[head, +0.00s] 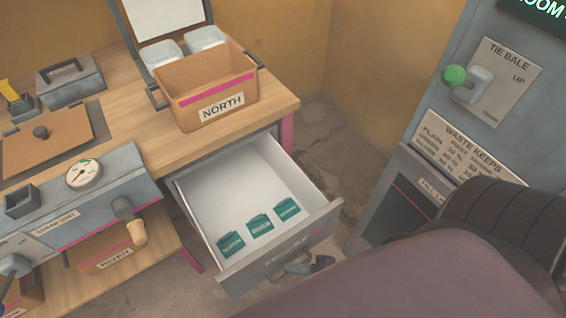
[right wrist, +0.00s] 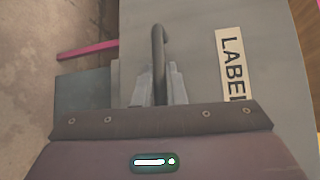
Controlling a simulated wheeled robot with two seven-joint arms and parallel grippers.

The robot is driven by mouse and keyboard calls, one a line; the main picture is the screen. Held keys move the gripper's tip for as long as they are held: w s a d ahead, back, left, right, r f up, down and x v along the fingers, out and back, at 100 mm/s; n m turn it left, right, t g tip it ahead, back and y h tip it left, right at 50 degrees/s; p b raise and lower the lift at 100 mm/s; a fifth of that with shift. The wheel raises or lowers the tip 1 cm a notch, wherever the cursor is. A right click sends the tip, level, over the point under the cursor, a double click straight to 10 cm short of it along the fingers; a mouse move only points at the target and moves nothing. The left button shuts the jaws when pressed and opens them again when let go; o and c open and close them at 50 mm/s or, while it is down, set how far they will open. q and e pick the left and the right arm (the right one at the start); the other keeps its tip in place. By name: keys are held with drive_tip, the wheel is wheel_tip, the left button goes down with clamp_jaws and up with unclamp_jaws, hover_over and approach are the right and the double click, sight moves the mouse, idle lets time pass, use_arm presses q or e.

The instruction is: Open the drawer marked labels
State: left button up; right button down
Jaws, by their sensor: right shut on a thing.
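The drawer (head: 262,180) under the wooden table stands pulled far out in the head view. Its inside is white, and several teal label packets (head: 260,225) lie in it near the front. The grey drawer front also shows in the right wrist view (right wrist: 200,60), with a tag reading "LABE", the rest cut off. My right gripper (head: 305,265) is at the drawer front, shut on the dark bar handle (right wrist: 159,60). Both fingers (right wrist: 160,85) lie on either side of the bar. My left gripper is not in view.
A cardboard box marked NORTH (head: 205,95) stands on the table (head: 140,130) above the drawer. A strap unit (head: 80,195) with a gauge is at left. A grey press (head: 420,130) with a green-knobbed lever stands at right. Bare floor lies between.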

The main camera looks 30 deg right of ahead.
drive_tip(key=shift+s, duration=1.35)
drive_tip(key=c, duration=1.8)
unclamp_jaws()
drive_tip(key=shift+o, duration=0.2)
drive_tip(key=shift+d, duration=0.1)
drive_tip(key=v, duration=0.7)
drive_tip(key=shift+s+d, duration=0.25)
drive_tip(key=shift+s, duration=0.05)
